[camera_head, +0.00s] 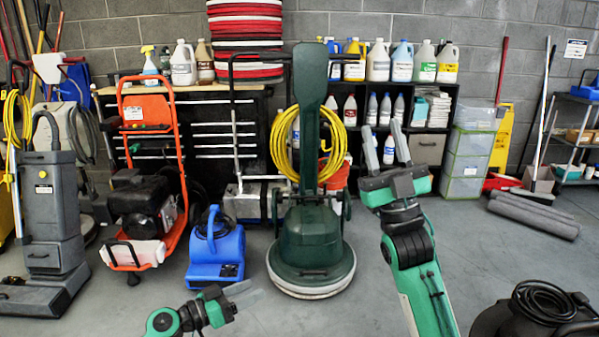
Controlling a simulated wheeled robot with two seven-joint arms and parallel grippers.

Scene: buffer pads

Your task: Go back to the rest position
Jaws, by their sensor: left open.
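My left gripper (242,293) is low in the view, over the grey floor in front of the blue blower. Its fingers point right, look a little apart, and hold nothing that I can see. My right gripper (386,147) is raised right of the green floor buffer (309,240), with its fingers pointing up. The fingers are apart with nothing between them. A stack of red and white buffer pads (245,38) stands on the workbench at the back, partly hidden low down by a machine's handle.
A blue blower (215,250), an orange-framed machine (150,170) and a grey upright machine (50,210) stand at left. A dark machine with a coiled hose (540,302) is at lower right. Shelves of bottles (402,62) line the wall.

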